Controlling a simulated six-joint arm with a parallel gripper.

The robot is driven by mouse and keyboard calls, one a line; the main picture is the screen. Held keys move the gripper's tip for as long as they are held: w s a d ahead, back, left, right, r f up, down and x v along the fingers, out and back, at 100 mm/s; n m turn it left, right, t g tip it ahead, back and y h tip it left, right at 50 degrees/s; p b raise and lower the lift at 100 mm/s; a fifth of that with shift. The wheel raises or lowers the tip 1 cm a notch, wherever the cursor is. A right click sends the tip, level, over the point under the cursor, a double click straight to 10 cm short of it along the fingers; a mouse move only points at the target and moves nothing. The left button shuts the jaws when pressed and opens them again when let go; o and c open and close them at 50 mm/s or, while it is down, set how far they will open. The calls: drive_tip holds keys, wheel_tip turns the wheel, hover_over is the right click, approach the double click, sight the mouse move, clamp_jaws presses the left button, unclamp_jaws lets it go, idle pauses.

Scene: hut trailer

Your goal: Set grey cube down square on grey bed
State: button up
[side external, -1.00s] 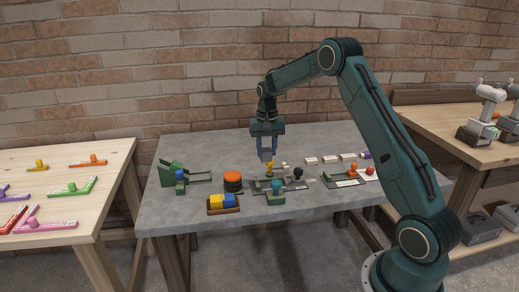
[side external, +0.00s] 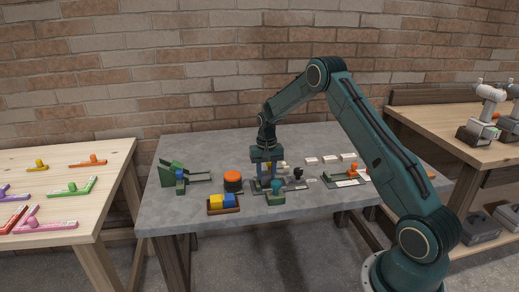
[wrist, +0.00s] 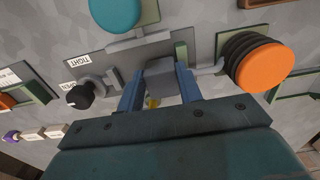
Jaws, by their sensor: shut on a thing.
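The grey cube (wrist: 160,76) is between the two blue fingers of my gripper (wrist: 159,88) in the wrist view, and the fingers are shut on it. In the side view my gripper (side external: 264,186) is low over the fixture in the middle of the grey table, and the cube is mostly hidden by the fingers. I cannot tell whether the cube's underside touches the bed.
A black knob (wrist: 80,97) stands by OPEN and TIGHT labels. An orange-topped black cylinder (side external: 233,181) is left of my gripper, and a teal-topped post (side external: 276,188) is close in front. A tray (side external: 223,211) holds yellow and blue blocks. The table's front left is clear.

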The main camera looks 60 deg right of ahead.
sight(266, 175)
drive_tip(key=shift+f, duration=0.65)
drive_tip(key=shift+f, duration=0.15)
drive_tip(key=o, duration=1)
drive_tip(key=shift+o, duration=0.2)
wheel_tip(266, 175, up, 12)
drive_tip(key=shift+r, duration=0.2)
